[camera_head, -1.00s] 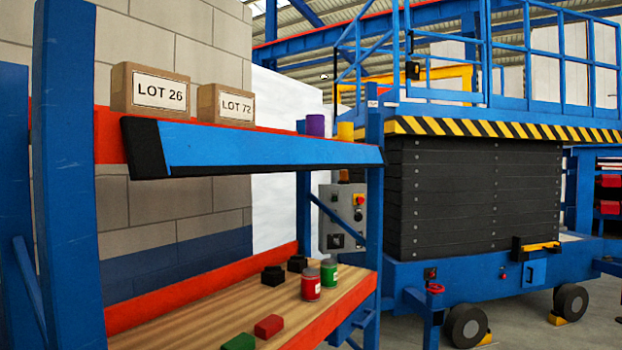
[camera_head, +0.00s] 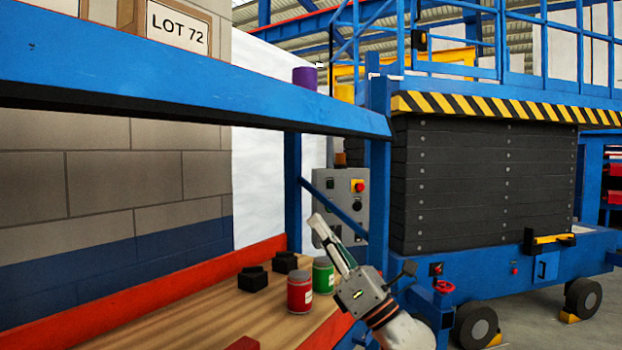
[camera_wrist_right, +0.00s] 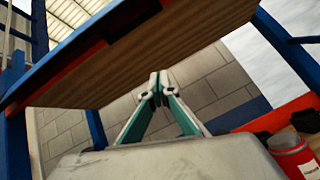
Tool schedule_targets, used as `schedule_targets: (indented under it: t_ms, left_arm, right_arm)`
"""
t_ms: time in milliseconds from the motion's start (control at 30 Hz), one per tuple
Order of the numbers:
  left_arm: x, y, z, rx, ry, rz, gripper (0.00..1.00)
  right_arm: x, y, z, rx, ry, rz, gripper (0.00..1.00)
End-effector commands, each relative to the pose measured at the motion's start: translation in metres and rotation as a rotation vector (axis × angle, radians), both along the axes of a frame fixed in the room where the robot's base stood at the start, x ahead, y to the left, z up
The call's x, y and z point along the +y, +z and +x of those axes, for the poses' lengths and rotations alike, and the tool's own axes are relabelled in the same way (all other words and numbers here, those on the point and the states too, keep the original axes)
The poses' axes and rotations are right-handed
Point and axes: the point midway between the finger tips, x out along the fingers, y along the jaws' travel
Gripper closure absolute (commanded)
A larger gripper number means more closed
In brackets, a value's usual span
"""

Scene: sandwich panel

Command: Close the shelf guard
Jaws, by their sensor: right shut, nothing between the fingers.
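The shelf guard (camera_head: 200,85) is a long blue panel with a dark underside, along the front of the upper shelf in the head view. It spans from the left picture edge to the right post and looks tilted outward. My right gripper (camera_head: 322,222) is shut and empty. It points up from the lower right, below the guard's right end and beside the lower shelf's front edge. In the right wrist view, its closed fingers (camera_wrist_right: 158,85) show beneath the upper shelf's wooden underside (camera_wrist_right: 150,60). I cannot tell whether they touch anything. My left gripper is out of view.
A red can (camera_head: 300,292) and a green can (camera_head: 322,273) stand on the lower shelf (camera_head: 190,310) near my right gripper. Two black blocks (camera_head: 253,279) lie behind. A LOT 72 box (camera_head: 178,25) and a purple cylinder (camera_head: 305,77) stand above. A blue post (camera_head: 376,205) is close by.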

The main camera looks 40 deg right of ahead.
Motion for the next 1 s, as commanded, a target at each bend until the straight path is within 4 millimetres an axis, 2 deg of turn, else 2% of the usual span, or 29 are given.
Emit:
schedule_targets:
  t_ms: [33,100,200,367,600,933,1000]
  left_arm:
    - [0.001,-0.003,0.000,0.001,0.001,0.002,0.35]
    - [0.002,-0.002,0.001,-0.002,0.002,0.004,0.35]
    - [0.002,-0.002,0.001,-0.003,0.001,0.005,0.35]
    - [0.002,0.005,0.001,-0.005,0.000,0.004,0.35]
    - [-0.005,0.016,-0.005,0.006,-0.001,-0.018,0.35]
    - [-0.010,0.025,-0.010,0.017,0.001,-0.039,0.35]
    - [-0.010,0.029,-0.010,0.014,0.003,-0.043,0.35]
  right_arm:
    - [0.001,0.022,-0.008,-0.060,-0.046,-0.081,1.00]
    - [0.002,0.044,-0.017,-0.122,-0.101,-0.162,1.00]
    - [0.003,0.061,-0.024,-0.169,-0.147,-0.225,1.00]
    - [0.006,0.079,-0.021,-0.190,-0.164,-0.247,1.00]
    - [0.016,0.114,0.003,-0.189,-0.162,-0.243,1.00]
    - [0.028,0.147,0.034,-0.185,-0.161,-0.241,1.00]
    - [0.024,0.148,0.025,-0.183,-0.161,-0.243,1.00]
